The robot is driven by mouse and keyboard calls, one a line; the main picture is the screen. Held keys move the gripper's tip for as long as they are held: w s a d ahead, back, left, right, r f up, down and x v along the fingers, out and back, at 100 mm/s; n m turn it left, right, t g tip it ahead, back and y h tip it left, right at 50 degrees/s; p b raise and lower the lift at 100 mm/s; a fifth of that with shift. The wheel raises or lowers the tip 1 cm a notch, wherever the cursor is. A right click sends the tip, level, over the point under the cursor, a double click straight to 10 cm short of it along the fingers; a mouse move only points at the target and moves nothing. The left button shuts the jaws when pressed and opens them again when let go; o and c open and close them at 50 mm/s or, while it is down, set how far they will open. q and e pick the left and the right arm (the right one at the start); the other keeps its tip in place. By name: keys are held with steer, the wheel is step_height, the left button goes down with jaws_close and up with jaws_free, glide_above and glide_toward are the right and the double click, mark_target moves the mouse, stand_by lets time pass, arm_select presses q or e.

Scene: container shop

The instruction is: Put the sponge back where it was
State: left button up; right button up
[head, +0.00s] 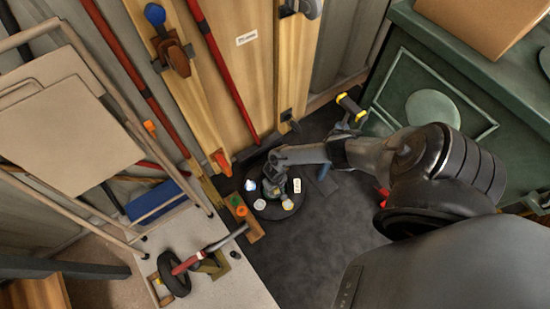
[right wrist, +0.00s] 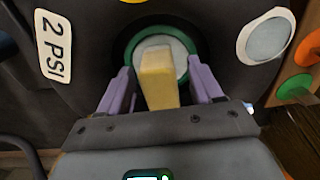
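The sponge (right wrist: 158,80) is a yellow block standing between my right gripper's purple fingers in the right wrist view. My right gripper (right wrist: 158,85) is open, with a visible gap on each side of the sponge. Behind the sponge is a pale round recess with a green rim (right wrist: 131,55) in a dark panel; whether the sponge touches it I cannot tell. In the head view my right gripper (head: 273,182) is over the round black panel (head: 265,213), and the sponge is hidden there. My left gripper is not in view.
A "2 PSI" label (right wrist: 53,45) and a pale disc (right wrist: 266,37) sit beside the recess. In the head view, a wooden block with orange and green knobs (head: 242,218) adjoins the panel. A folding chair (head: 70,110) stands left, a green cabinet (head: 440,90) right. Dark floor (head: 325,245) is clear.

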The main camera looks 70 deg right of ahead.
steer(key=shift+r, duration=0.15)
step_height(320, 180, up, 11)
steer(key=p, duration=1)
steer(key=w+a+r+n+t, duration=0.1)
steer(key=a+r+n, duration=0.2)
steer(key=a+r, duration=0.5)
steer(key=w+a+r+n+t, duration=0.1)
steer(key=a+r+n+t, duration=0.15)
steer(key=a, duration=0.85)
steer(key=s+r+n, duration=0.1)
steer(key=s+r, duration=0.1)
steer(key=r, duration=0.6)
steer(key=s+d+r, duration=0.1)
steer(key=s+r, duration=0.1)
steer(key=r, duration=0.6)
steer(key=s+d+r+n, duration=0.1)
steer(key=s+r, duration=0.2)
steer(key=r, duration=0.5)
steer(key=shift+d+r+n, duration=0.15)
steer(key=shift+r+n, duration=0.15)
steer(key=shift+n, duration=0.05)
steer(key=shift+r, duration=0.15)
